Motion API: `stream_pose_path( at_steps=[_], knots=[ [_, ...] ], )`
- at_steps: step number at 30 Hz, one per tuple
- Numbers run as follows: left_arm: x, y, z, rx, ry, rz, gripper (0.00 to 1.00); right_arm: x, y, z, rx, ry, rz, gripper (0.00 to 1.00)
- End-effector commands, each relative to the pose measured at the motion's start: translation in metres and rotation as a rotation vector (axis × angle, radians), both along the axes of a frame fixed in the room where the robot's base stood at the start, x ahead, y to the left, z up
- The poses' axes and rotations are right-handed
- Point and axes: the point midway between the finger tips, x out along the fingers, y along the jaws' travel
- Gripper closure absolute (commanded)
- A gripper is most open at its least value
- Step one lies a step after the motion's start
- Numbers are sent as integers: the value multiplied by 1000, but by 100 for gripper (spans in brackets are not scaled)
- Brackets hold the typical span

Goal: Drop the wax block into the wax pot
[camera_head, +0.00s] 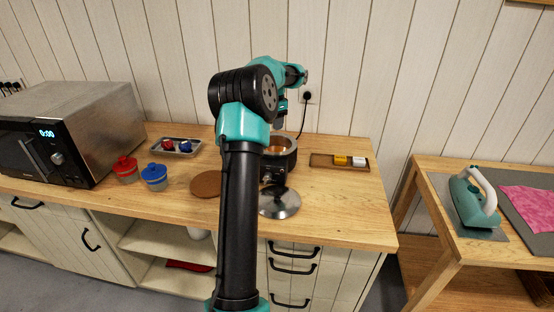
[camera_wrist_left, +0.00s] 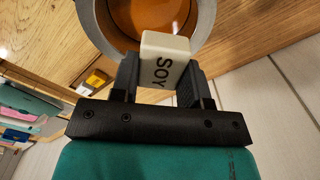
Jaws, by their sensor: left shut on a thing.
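My left gripper (camera_head: 280,122) is shut on a white wax block marked SOY (camera_wrist_left: 165,62), best seen in the left wrist view between the two fingers (camera_wrist_left: 160,82). In the head view the gripper is above the wax pot (camera_head: 290,159), a dark round pot on the counter, partly hidden by my arm. The left wrist view shows the pot's grey rim (camera_wrist_left: 92,28) and amber, glossy inside just beyond the block. The block overlaps the rim in that view; its exact height is hard to tell. My right gripper is not in view.
A shiny lid (camera_head: 285,205) lies in front of the pot. A wooden tray (camera_head: 323,160) with yellow and white blocks is to the right.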

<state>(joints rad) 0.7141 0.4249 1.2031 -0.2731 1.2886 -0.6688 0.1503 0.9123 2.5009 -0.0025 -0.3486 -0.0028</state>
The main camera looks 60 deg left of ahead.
Motion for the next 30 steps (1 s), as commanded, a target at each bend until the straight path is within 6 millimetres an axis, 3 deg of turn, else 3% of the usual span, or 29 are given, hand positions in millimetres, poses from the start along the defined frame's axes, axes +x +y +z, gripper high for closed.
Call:
stream_pose_path(
  at_steps=[18, 30],
  knots=[
    [0, 0, -53, -1, 2, 2, 81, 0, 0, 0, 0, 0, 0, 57],
    [0, 0, -59, 0, 0, 1, 81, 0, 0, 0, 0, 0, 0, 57]
  ],
)
